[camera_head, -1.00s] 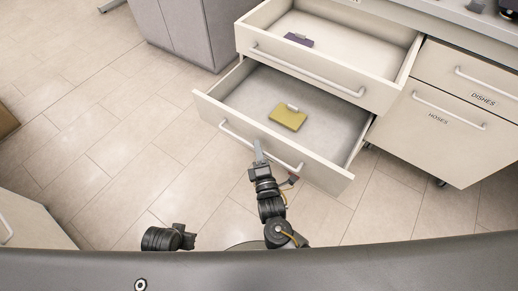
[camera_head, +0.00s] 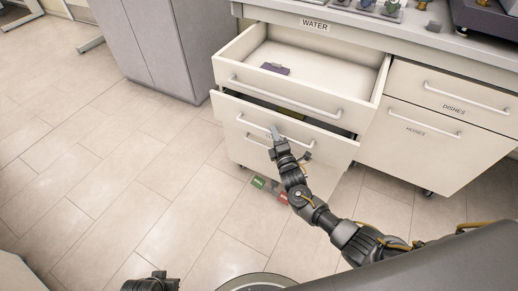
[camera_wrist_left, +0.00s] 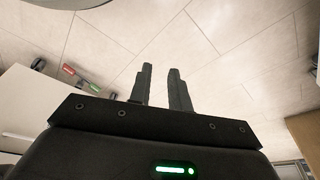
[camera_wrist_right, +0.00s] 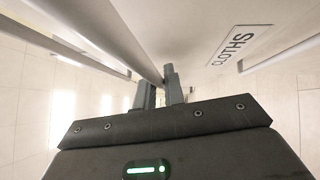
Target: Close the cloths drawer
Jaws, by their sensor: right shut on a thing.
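The cloths drawer (camera_head: 336,142) is the second one down in the white cabinet. It is open by only a narrow dark gap under the drawer above, with a sliver of a yellow thing inside. My right gripper (camera_head: 276,134) is at its front, shut on the bar handle (camera_head: 249,122). In the right wrist view the handle (camera_wrist_right: 122,40) passes to the fingers, beside the "CLOTHS" label (camera_wrist_right: 233,47). My left gripper (camera_wrist_left: 160,76) is empty, its fingers apart, over bare floor. In the head view only part of my left arm shows at the bottom.
The water drawer (camera_head: 290,94) above stands open with a purple thing (camera_head: 275,69) in it. Red (camera_head: 284,198) and green (camera_head: 258,183) pieces show low in front of the cabinet. A grey cabinet (camera_head: 180,45) stands left. The tiled floor is clear at left.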

